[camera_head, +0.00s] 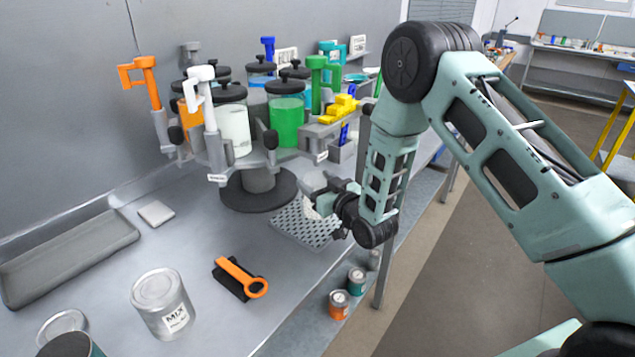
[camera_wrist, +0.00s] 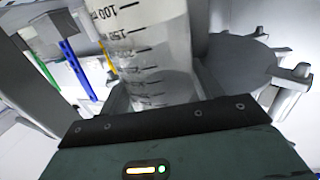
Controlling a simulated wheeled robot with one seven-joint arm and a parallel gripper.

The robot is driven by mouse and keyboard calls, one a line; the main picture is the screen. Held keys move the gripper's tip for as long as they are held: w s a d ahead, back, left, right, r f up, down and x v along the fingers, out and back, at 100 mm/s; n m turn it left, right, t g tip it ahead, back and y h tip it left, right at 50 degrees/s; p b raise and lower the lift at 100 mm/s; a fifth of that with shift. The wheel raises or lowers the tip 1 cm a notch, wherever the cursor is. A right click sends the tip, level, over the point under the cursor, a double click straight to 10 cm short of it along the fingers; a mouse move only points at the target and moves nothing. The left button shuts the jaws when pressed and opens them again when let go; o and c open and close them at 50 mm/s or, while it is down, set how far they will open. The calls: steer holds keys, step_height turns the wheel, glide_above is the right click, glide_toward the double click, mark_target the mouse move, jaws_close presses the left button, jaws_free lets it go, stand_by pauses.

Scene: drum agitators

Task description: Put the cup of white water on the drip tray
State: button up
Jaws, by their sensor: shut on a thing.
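The cup (camera_wrist: 145,45) is pale and see-through, with black graduation marks, in the wrist view. It shows small and partly hidden in the head view (camera_head: 313,182). My gripper (camera_head: 326,197) is shut on the cup; its dark fingers lie on either side of it in the wrist view (camera_wrist: 155,92). The drip tray (camera_head: 296,229) is a grey perforated plate on the bench, at the foot of the drum stand. The cup is at the tray's far right part; I cannot tell whether it touches the tray.
The drum carousel (camera_head: 258,190) with white and green drums stands just left of my gripper. An orange-handled tool (camera_head: 240,278), a MIX can (camera_head: 162,303) and a long grey tray (camera_head: 65,250) lie on the bench.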

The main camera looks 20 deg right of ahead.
steer(key=o, duration=1.4)
steer(key=shift+r+p, duration=0.2)
steer(key=shift+p, duration=0.1)
steer(key=b+v, duration=0.4)
steer(key=v, duration=0.7)
steer(key=s+a+r+n+g, duration=0.1)
steer(key=s+a+n+g, duration=0.1)
steer(key=s+a+g, duration=0.8)
steer(key=s+r+g+h, duration=0.1)
steer(key=s+r+g, duration=0.1)
steer(key=s, duration=0.5)
steer(key=s+r+n+g+h, duration=0.1)
steer(key=s+r+g+h, duration=0.1)
steer(key=s, duration=0.5)
steer(key=s+r+n+g+h, duration=0.1)
steer(key=s+r+g+h, duration=0.1)
steer(key=s, duration=0.6)
steer(key=shift+d+g, duration=0.1)
steer(key=shift+g, duration=0.5)
